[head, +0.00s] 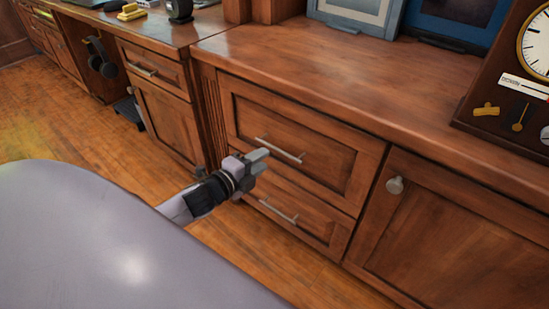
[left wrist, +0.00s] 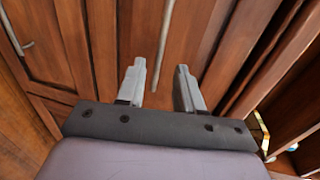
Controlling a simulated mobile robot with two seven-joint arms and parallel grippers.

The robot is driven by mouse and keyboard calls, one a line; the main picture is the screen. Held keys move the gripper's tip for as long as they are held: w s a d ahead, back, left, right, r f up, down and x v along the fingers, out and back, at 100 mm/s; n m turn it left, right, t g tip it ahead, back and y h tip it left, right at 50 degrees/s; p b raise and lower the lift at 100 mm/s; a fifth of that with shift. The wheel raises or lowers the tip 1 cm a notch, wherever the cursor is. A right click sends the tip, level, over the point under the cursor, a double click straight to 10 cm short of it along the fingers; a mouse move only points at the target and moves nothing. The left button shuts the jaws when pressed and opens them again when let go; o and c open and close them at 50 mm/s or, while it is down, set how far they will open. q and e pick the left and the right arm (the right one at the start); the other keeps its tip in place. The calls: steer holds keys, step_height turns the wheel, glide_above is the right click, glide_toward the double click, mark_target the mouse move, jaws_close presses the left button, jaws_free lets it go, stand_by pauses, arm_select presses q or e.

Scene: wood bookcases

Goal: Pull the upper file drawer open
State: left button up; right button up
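The upper file drawer (head: 325,150) is shut, flush in the wooden cabinet. Its straight metal handle (head: 279,150) runs across the middle of its front. My left gripper (head: 260,160) is just in front of the drawer, near the left part of this handle and slightly below it in the head view. My right gripper is not in view.
The lower drawer (head: 315,228), also shut, has a similar handle (head: 278,211). A cupboard door (head: 450,240) with a round knob (head: 395,185) is to the right. A clock board (head: 510,90) and picture frames (head: 355,12) stand on the countertop (head: 330,65). Open floor (head: 90,135) lies at left.

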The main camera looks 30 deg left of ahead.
arm_select(q)
steer(key=b+x, duration=0.2)
steer(key=x, duration=0.4)
steer(key=shift+w, duration=0.25)
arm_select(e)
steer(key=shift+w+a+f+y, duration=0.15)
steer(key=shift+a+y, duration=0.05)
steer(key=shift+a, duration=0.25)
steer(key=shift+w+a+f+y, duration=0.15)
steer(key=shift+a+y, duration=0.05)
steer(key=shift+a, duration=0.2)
arm_select(q)
steer(key=shift+f, duration=0.1)
jaws_close()
stand_by(0.4)
